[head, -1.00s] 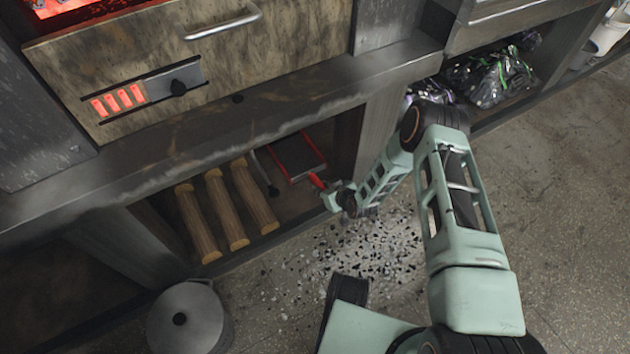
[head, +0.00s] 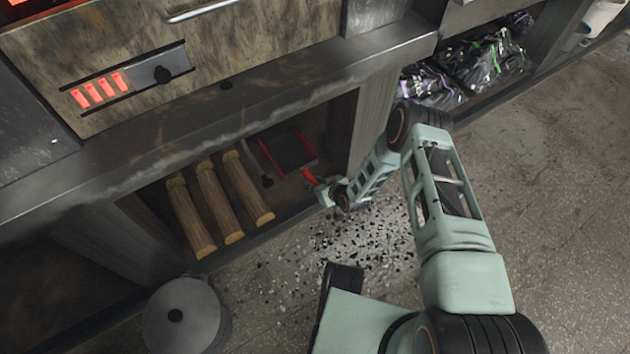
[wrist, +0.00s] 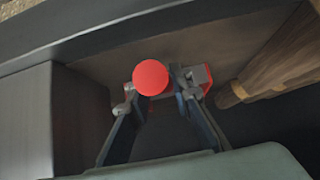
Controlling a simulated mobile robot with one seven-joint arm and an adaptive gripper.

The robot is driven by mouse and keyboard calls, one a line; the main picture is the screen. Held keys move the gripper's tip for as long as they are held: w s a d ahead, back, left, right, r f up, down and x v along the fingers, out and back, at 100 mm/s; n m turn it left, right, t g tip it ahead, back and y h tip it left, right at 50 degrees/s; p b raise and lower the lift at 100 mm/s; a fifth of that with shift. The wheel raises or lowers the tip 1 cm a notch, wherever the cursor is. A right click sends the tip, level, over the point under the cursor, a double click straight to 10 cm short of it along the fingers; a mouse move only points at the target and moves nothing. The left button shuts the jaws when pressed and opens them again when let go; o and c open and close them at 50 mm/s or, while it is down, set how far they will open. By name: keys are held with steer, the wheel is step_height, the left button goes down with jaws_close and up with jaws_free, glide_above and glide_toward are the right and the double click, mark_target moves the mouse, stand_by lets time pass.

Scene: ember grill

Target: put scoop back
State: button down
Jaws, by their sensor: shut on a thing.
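The scoop (head: 291,152) has a dark pan with red edges and a red handle. In the head view it lies inside the low shelf bay under the grill, to the right of the logs. My gripper (head: 322,186) is at the bay's front opening, shut on the red handle. In the wrist view the round red handle end (wrist: 151,78) shows between the fingers of my gripper (wrist: 150,95). The pan is hidden there behind the handle and fingers. I cannot tell whether the pan touches the shelf floor.
Several logs (head: 203,203) lie left of the scoop, beside a dark thin tool (head: 266,181). The counter edge (head: 190,136) overhangs the bay, and a post (head: 372,125) bounds its right. Dark debris (head: 355,245) covers the floor in front. A lidded metal pot (head: 182,315) stands front left.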

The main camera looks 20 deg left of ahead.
steer(key=shift+w+r, duration=0.1)
steer(key=c, duration=1.9)
jaws_free()
steer(key=o, duration=0.4)
steer(key=shift+o, duration=1.2)
steer(key=p+v, duration=0.2)
steer(key=v, duration=0.1)
steer(key=shift+p, duration=0.3)
steer(key=p+v, duration=0.4)
steer(key=v, duration=0.2)
